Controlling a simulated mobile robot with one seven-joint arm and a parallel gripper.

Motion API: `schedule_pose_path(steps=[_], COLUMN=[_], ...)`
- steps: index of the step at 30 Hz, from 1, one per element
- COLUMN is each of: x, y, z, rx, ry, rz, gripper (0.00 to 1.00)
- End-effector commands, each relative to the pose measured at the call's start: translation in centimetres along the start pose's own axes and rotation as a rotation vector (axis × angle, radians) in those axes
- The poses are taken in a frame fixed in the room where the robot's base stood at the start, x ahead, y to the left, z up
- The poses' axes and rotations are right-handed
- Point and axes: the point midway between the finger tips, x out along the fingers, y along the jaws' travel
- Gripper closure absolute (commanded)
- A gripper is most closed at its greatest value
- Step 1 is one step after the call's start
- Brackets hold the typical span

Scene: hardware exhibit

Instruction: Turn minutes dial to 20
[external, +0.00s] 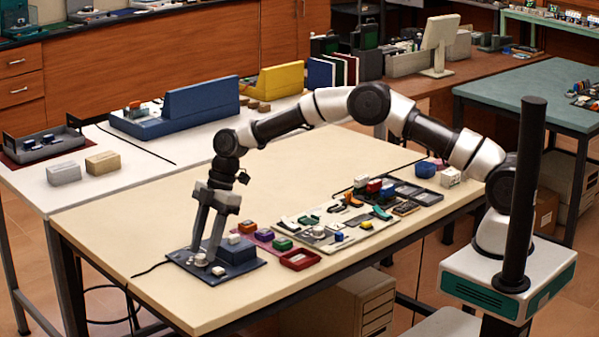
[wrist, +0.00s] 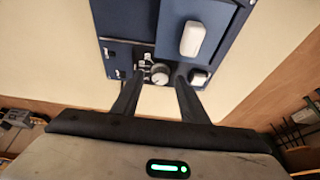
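A dark blue panel device (external: 226,257) sits at the near left of the cream table, with a raised blue block on it. A small round light-coloured dial (wrist: 160,74) shows on the device in the wrist view, with small white marks or parts beside it. I cannot read the dial's setting. My gripper (external: 204,252) points down over the device. In the wrist view its two dark fingers stand apart, one on each side of the dial, with a visible gap on both sides. I cannot tell the exact fingertip height.
A white button block (wrist: 193,39) and a smaller white button (wrist: 199,77) are on the device near the right finger. A red tray (external: 300,260) and a board with many small parts (external: 322,236) lie to the right.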

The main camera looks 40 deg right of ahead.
Motion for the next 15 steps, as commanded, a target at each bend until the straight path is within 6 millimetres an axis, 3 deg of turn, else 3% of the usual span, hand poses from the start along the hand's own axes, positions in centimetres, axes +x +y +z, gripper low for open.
schedule_pose_path(steps=[11, 15], x=[0.82, 0.81], y=[0.0, -0.01], z=[-0.04, -0.03], rx=[-0.001, 0.0], ry=[0.0, 0.0], rz=[0.0, 0.0], gripper=[0.6, 0.79])
